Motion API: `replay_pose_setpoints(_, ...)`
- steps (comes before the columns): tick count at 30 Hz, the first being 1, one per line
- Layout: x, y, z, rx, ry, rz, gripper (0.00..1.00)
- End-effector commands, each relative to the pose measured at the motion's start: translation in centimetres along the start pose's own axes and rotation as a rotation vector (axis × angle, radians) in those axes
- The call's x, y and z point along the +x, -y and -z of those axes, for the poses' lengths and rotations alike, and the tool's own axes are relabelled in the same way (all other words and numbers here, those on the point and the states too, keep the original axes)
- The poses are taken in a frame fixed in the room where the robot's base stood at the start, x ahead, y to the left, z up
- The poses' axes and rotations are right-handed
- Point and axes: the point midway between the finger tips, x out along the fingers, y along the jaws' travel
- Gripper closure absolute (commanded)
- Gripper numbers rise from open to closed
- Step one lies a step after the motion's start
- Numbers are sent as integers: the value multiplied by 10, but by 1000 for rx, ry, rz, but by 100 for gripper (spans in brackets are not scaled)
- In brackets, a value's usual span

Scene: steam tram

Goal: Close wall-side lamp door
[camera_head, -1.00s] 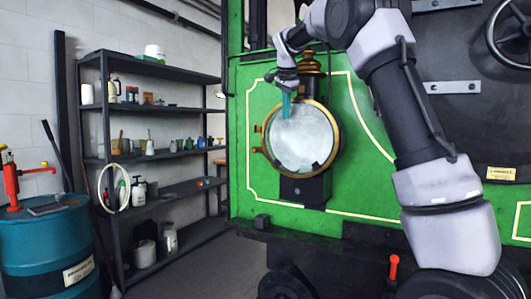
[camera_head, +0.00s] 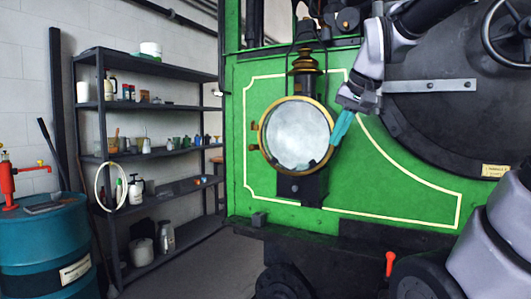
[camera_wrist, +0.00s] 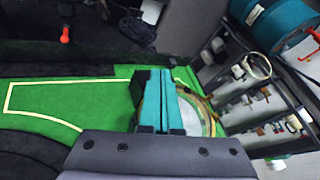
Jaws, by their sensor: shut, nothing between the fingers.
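The wall-side lamp is mounted on the green front panel of the tram, with a brass chimney top (camera_head: 305,62) and a dark body. Its round glass door (camera_head: 297,134) has a brass rim and hinges at its left edge. The door looks flush with the lamp or close to it; I cannot tell whether it is fully closed. My gripper (camera_head: 337,140) has teal fingers, shut and empty, at the right edge of the door's rim. Whether they touch it I cannot tell. In the wrist view, the fingers (camera_wrist: 166,100) cover part of the door (camera_wrist: 192,115).
A dark shelf rack (camera_head: 150,106) with bottles and pots stands at the left. A blue drum (camera_head: 40,245) with a red pump (camera_head: 10,183) is at the lower left. A red-handled lever (camera_head: 390,262) rises below the panel. A handwheel (camera_head: 510,35) is at the upper right.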

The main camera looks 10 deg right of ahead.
Motion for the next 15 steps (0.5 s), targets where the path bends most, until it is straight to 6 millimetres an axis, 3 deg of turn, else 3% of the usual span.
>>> replay_pose_setpoints(2,5,0,-5,-98,-12,-8,100)
replay_pose_setpoints(5,13,8,2,-239,-21,-21,100)
replay_pose_setpoints(15,45,52,57,-604,-28,-48,100)
